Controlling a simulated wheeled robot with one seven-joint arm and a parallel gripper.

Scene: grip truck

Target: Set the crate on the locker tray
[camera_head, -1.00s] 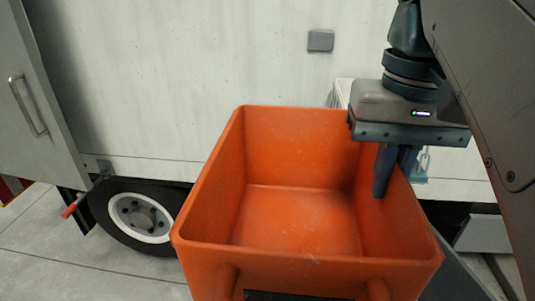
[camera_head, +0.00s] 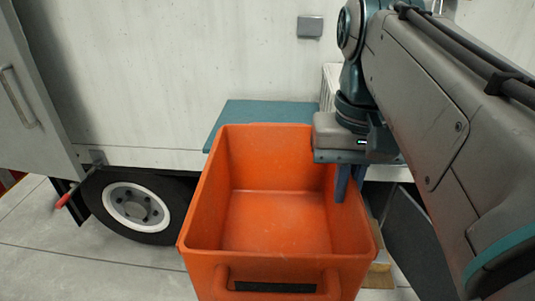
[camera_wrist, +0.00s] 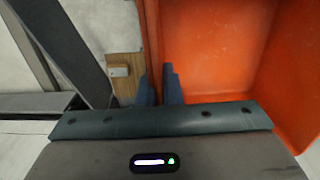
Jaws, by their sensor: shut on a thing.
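The orange crate (camera_head: 285,155) is empty and roughly upright in the head view, in front of the truck's side. It fills the right of the wrist view (camera_wrist: 225,50). My gripper (camera_head: 349,190) is shut on the crate's right wall, with one finger inside and the other outside; the wrist view also shows its fingers (camera_wrist: 159,86) astride that wall. A flat teal tray (camera_head: 255,112) shows just behind the crate's far rim, against the truck. The crate hides its near part, so I cannot tell the gap between them.
The truck's wheel (camera_head: 140,207) and a red-tipped handle (camera_head: 66,198) are at the left. A grey door (camera_head: 22,100) stands at the far left. A light brown wooden object (camera_head: 380,262) is low, right of the crate. Floor at lower left is clear.

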